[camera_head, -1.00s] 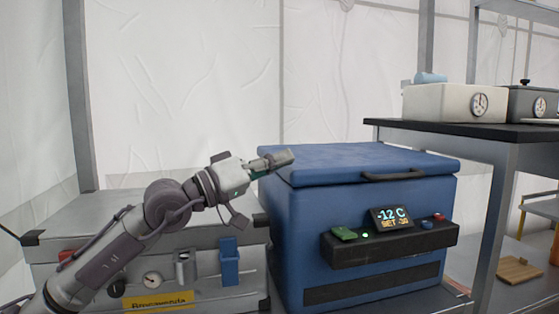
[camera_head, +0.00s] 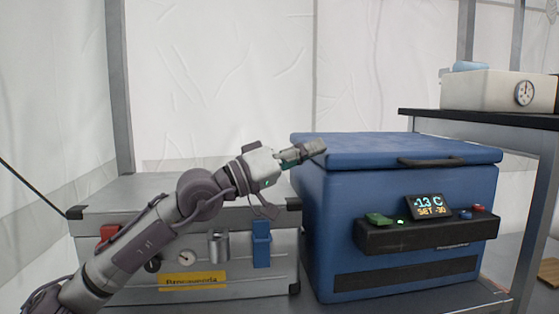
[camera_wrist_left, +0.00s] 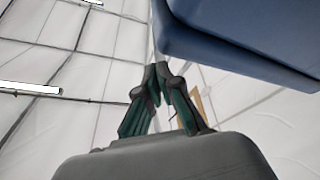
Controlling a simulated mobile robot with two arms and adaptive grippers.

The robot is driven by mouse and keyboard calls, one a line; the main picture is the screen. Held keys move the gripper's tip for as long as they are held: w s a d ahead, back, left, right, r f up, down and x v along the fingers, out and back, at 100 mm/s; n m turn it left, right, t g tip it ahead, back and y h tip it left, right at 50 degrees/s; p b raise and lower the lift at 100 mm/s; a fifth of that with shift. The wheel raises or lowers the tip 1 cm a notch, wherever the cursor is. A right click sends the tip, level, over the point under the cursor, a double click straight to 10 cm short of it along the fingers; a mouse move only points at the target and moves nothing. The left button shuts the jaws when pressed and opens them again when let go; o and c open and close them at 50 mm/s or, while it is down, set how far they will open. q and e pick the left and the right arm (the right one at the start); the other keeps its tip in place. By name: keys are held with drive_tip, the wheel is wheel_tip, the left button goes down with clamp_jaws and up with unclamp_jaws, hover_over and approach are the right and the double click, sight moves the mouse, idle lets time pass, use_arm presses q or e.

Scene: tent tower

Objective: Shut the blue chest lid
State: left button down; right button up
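The blue chest (camera_head: 400,200) stands right of centre in the head view. Its blue lid (camera_head: 385,147) lies across the top, with a dark handle (camera_head: 432,161) at the front. I cannot tell whether the lid sits fully flush. My left gripper (camera_head: 316,149) is at the lid's left front corner in the head view; contact is unclear. In the left wrist view its fingers (camera_wrist_left: 158,68) meet at the tips with nothing between them, and a blue part of the chest (camera_wrist_left: 235,38) shows at upper right. My right gripper is out of view.
A grey metal case (camera_head: 190,240) with a yellow label stands left of the chest, under my left arm. A dark-topped bench (camera_head: 480,118) carrying a cream box with a dial (camera_head: 490,91) stands at right. The chest front has a control shelf (camera_head: 427,234) with a lit display.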

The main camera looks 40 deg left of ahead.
use_arm(q)
wheel_tip(320, 180, down, 2)
drive_tip(key=shift+s+a+f, duration=0.1)
drive_tip(key=shift+a, duration=0.05)
drive_tip(key=r+v, duration=0.2)
drive_tip(key=v, duration=0.8)
drive_tip(key=shift+s+a, duration=0.3)
drive_tip(key=shift+s, duration=0.25)
drive_tip(key=shift+f, duration=0.15)
